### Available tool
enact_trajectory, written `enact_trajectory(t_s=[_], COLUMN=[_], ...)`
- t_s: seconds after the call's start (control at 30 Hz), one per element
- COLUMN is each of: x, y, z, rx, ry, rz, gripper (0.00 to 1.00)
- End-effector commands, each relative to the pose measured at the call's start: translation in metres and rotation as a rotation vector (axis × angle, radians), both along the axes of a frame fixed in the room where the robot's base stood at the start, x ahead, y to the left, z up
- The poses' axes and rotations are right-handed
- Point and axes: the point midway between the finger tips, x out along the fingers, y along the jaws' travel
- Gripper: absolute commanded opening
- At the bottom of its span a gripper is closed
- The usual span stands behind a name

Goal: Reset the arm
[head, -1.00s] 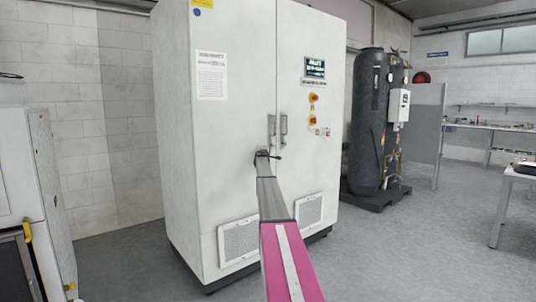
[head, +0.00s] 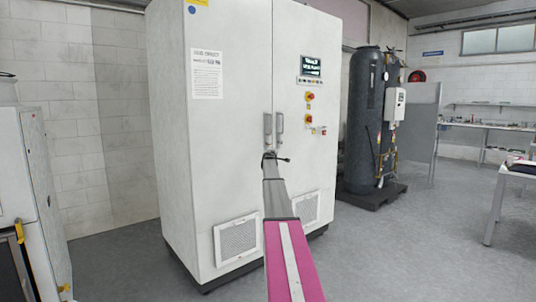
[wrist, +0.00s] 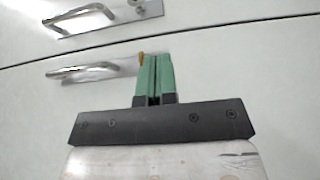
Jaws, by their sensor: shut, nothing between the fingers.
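My arm (head: 291,260) stretches forward from the bottom of the head view toward a tall white cabinet (head: 232,140). My gripper (wrist: 154,58) shows in the wrist view with its green fingers together and nothing between them. In that view the fingertips appear close to the base of a metal door handle (wrist: 95,70); I cannot tell whether they touch it. A second handle (wrist: 92,14) lies across the door seam. In the head view the handles (head: 274,130) stand upright just above my arm's end, and both cabinet doors look closed.
Red and yellow switches (head: 309,108) sit on the right door. A dark tank (head: 364,120) stands to the right of the cabinet and a white table (head: 518,176) at the far right. A white machine (head: 38,190) stands at the left. Grey floor (head: 400,250) is open at the right front.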

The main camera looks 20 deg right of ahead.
Motion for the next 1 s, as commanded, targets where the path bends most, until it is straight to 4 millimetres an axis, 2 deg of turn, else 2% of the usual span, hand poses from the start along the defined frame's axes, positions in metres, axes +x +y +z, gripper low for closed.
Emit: enact_trajectory(t_s=[0.03,0.1,0.33,0.47,0.57,0.67,0.87,1.0], x=[-0.012,-0.02,-0.027,-0.039,-0.062,-0.093,-0.161,-0.214], y=[-0.001,-0.003,-0.006,0.011,0.041,0.08,0.159,0.213], z=[0.0,0.0,-0.001,-0.018,-0.048,-0.089,-0.17,-0.222], rx=[0.0,-0.001,0.0,0.042,0.125,0.24,0.478,0.635], ry=[0.0,0.001,0.001,0.0,-0.003,0.002,0.035,0.078], rz=[0.0,0.0,0.0,-0.011,-0.034,-0.068,-0.151,-0.212], gripper=[0.0,0.0,0.0,0.0,0.0,0.0,0.0,0.0])
